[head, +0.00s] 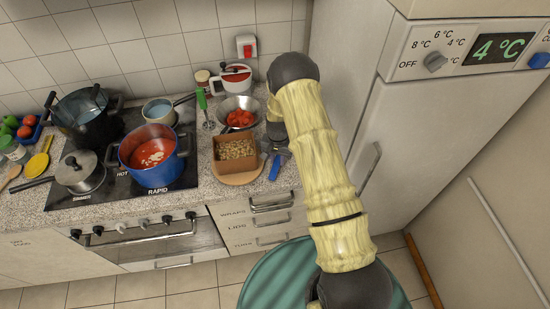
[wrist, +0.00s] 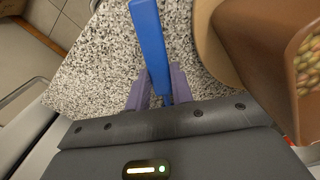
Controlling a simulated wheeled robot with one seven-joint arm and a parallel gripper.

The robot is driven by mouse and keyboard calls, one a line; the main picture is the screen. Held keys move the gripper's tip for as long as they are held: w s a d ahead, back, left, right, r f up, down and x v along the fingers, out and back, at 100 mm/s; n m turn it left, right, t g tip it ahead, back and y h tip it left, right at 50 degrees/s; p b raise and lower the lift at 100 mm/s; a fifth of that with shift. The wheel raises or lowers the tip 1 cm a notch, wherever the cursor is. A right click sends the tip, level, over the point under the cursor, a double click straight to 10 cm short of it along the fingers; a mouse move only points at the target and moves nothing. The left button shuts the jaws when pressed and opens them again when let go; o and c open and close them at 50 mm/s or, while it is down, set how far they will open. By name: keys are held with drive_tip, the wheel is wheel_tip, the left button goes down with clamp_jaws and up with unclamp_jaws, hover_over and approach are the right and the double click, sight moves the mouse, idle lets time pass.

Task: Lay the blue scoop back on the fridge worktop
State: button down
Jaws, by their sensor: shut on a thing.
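The blue scoop (head: 275,168) is at the right end of the speckled worktop (head: 201,194), beside the fridge (head: 345,150). My gripper (head: 277,151) is pointed down there, partly hidden by my own arm. In the wrist view, the blue scoop (wrist: 150,42) shows as a long blue bar between the two purple-grey fingers of my gripper (wrist: 157,88). The fingers are shut on it. The speckled worktop (wrist: 105,60) lies right below. I cannot tell whether the scoop touches it. The scoop's other end is hidden.
A brown box of beans (head: 236,164) on a round wooden board (head: 242,178) stands close left of the scoop. A metal bowl with red pieces (head: 239,105) is behind. Pots, including a blue one (head: 153,172), fill the hob further left. The worktop's front edge is near.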

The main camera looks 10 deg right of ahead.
drive_tip(key=shift+f, duration=0.15)
drive_tip(key=c, duration=1.1)
unclamp_jaws()
drive_tip(key=shift+c, duration=0.2)
wheel_tip(320, 180, up, 17)
drive_tip(key=b, duration=0.5)
drive_tip(key=shift+r, duration=0.2)
